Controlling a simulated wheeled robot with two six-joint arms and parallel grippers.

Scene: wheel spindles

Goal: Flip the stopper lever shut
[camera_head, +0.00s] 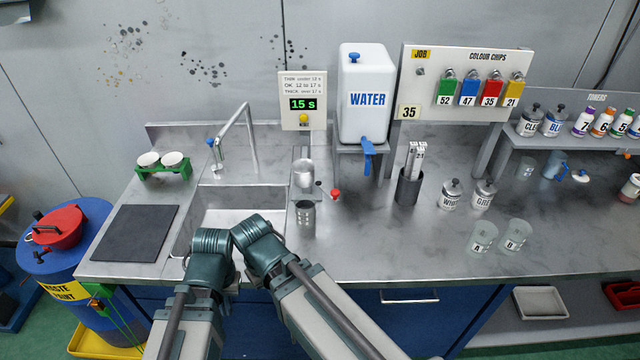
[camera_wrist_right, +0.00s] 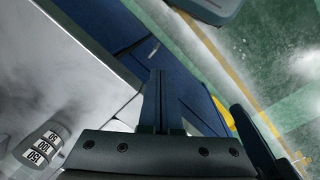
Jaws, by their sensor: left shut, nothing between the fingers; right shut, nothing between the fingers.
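A small lever with a red knob (camera_head: 335,194) sticks out to the right beside a steel cup (camera_head: 303,174), which is held on a stand at the sink's right side. Whether the lever is open or shut is too small to tell. A dark graduated beaker (camera_head: 305,216) stands below and in front of the cup; it also shows in the right wrist view (camera_wrist_right: 42,148). My left gripper (camera_head: 224,292) is low at the counter's front edge, mostly hidden by my arms, apart from the lever. My right gripper (camera_wrist_right: 160,100) is shut and empty, pointing down past the counter edge.
A display (camera_head: 303,104) reads 15 s. A water tank (camera_head: 366,95) with a blue tap (camera_head: 367,155) stands right of the cup. The sink (camera_head: 225,222) and faucet (camera_head: 240,130) are left. A holder (camera_head: 409,187) and several jars stand right. The front counter middle is clear.

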